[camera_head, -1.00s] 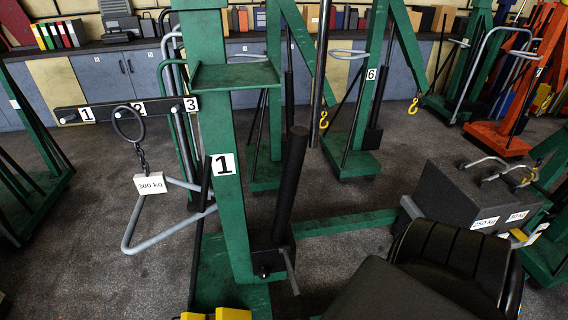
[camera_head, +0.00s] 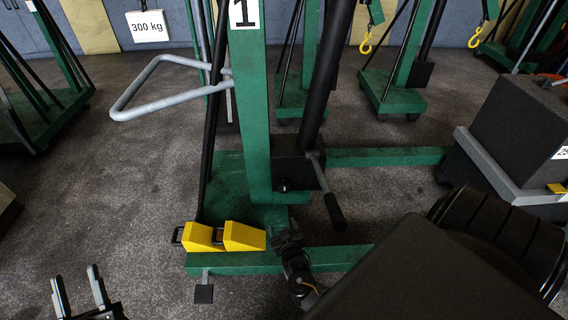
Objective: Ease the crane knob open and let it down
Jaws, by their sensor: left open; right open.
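The green crane marked 1 (camera_head: 256,110) stands in the middle, with a black cylinder (camera_head: 325,85) rising from a dark block at its foot. A small dark round knob (camera_head: 283,186) shows low on the front of that block. A lever with a black grip (camera_head: 334,212) slants down to its right. My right gripper (camera_head: 286,238) is just below the knob, in front of the crane's base, apart from the knob, open and seen foreshortened. My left gripper (camera_head: 80,288) is open and empty over the floor at the bottom left.
Two yellow wedges (camera_head: 243,237) sit on the crane's green base. A foot pedal (camera_head: 203,293) sticks out in front. A grey handle loop (camera_head: 150,95) reaches left. Dark weights (camera_head: 520,125) stand at the right.

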